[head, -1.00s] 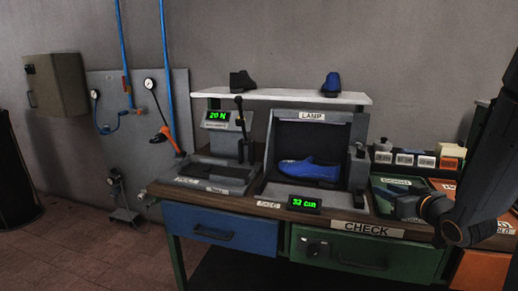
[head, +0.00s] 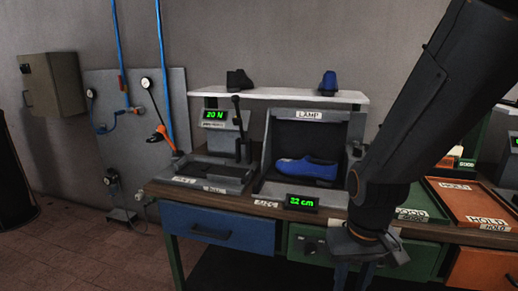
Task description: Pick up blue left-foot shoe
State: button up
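I cannot tell which foot either shoe is for. My gripper (head: 355,275) hangs low in front of the bench, right of and below the shoe in the box, apart from both blue shoes. Its fingers are small and dark, so whether they are open is unclear. No shoe shows in it.
A press with a lever (head: 237,125) and a 20 N display (head: 214,114) stands left of the box. A 22 cm display (head: 302,201) stands before it. GOOD (head: 440,190) and HOLD (head: 470,200) trays lie right.

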aim_at(325, 173)
jog(key=z, duration=0.1)
jog(key=k, duration=0.4)
jog(key=u, duration=0.9)
jog(key=i, duration=1.3)
jog(key=z, duration=0.7)
